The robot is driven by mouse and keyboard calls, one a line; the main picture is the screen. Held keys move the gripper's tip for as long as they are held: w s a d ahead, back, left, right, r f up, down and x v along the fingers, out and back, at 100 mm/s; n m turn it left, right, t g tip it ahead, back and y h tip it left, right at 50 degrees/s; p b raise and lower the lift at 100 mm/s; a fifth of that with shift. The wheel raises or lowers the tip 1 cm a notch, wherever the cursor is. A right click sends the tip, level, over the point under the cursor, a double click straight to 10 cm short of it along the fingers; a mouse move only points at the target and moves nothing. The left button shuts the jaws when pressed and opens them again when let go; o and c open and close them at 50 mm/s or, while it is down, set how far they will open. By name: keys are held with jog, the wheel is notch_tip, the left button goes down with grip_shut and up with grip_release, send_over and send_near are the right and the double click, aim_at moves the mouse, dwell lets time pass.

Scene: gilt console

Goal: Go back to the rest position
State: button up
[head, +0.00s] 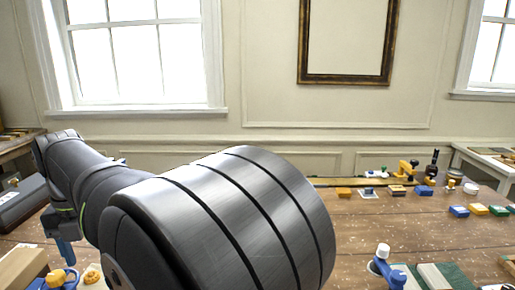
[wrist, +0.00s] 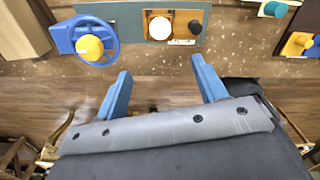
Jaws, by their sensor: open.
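My gripper (wrist: 161,92) shows in the wrist view with its two blue fingers spread apart and nothing between them. It hangs over the table's front edge, with the wooden tabletop (wrist: 250,66) beyond the fingertips. In the head view my dark arm fills the left and middle, and a blue finger of the gripper (head: 66,252) shows at the lower left. The rest of the gripper is hidden there.
In the wrist view a blue piece with a yellow knob (wrist: 90,47) and a grey-green panel with a white round part (wrist: 160,27) lie ahead of the fingers. In the head view several small coloured blocks (head: 459,211) stand at the right, near a blue piece with a white knob (head: 384,262).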

notch_tip(320, 180, down, 16)
jog(key=shift+r, duration=0.1)
jog(key=shift+a, duration=0.1)
notch_tip(320, 180, up, 7)
jog(key=shift+r, duration=0.1)
jog(key=w+d+m, duration=0.1)
jog(key=w+m, duration=0.6)
jog(key=shift+d, duration=0.3)
